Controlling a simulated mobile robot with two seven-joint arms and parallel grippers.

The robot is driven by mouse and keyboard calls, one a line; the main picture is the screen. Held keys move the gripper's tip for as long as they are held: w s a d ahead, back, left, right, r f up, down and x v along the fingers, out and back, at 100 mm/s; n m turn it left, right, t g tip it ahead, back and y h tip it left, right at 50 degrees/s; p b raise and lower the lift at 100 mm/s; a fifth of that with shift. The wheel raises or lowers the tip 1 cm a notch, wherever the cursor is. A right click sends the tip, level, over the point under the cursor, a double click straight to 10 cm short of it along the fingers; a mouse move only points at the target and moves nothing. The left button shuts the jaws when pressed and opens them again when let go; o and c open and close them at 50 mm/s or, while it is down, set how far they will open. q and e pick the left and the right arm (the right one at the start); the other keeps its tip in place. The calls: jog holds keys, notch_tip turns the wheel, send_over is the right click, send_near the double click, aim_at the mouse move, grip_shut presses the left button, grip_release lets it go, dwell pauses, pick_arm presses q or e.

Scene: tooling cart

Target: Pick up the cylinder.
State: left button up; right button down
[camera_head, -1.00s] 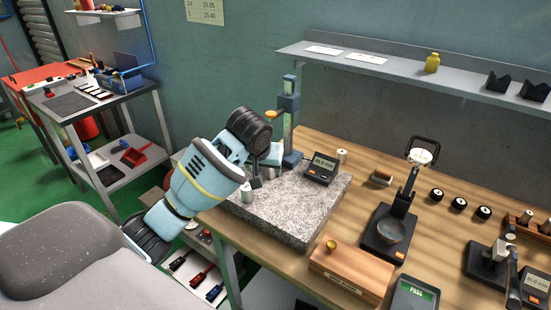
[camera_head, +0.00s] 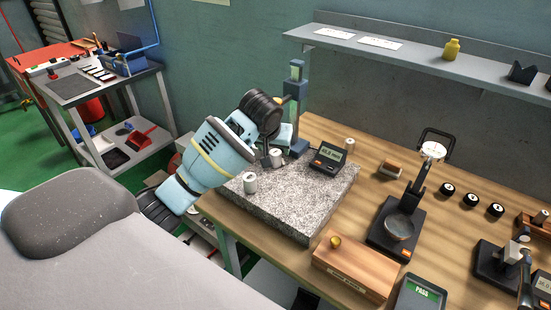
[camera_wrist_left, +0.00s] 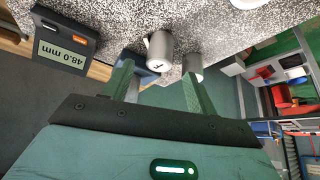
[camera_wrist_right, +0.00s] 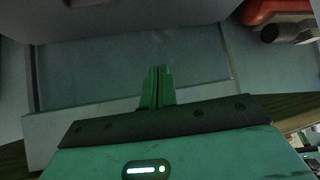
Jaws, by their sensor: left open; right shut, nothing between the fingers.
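Two pale metal cylinders stand on the speckled granite plate (camera_head: 285,210). One cylinder (camera_head: 250,182) is near the plate's left edge; another cylinder (camera_head: 276,157) is farther back, by the fingers of my left gripper (camera_head: 268,160). In the left wrist view my left gripper (camera_wrist_left: 160,84) is open and empty. A cylinder with a dark mark (camera_wrist_left: 160,52) lies ahead of the gap between its fingers, and the second cylinder (camera_wrist_left: 193,68) is beside it, past the right finger. My right gripper (camera_wrist_right: 157,86) is shut and empty, away from the plate; it is outside the head view.
A digital readout (camera_head: 328,158) stands on the plate, with a blue column stand (camera_head: 297,105) behind the left gripper. Another pale cylinder (camera_head: 349,145) is behind the readout. A wooden box (camera_head: 352,266) and dial gauge stand (camera_head: 403,215) are to the right.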

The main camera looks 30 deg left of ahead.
aim_at(275, 153)
pick_arm(q)
jog(key=x, duration=0.4)
jog(key=shift+w+f, duration=0.15)
jog(key=shift+f, duration=0.25)
jog(key=c, duration=1.1)
jog(key=shift+d+r, duration=0.1)
jog(key=shift+r, duration=0.05)
jog(key=shift+s+d+r, duration=0.1)
jog(key=shift+s+r, duration=0.3)
jog(key=shift+s, duration=0.1)
jog(key=s+d+r, duration=0.1)
jog(key=s+r, duration=0.1)
jog(key=s, duration=0.2)
jog(key=s+d+r, duration=0.1)
jog(key=s+r, duration=0.1)
jog(key=s, duration=0.2)
jog(key=s+d+r, duration=0.2)
jog(key=s+r, duration=0.1)
jog(key=s, duration=0.1)
jog(key=shift+s, duration=0.2)
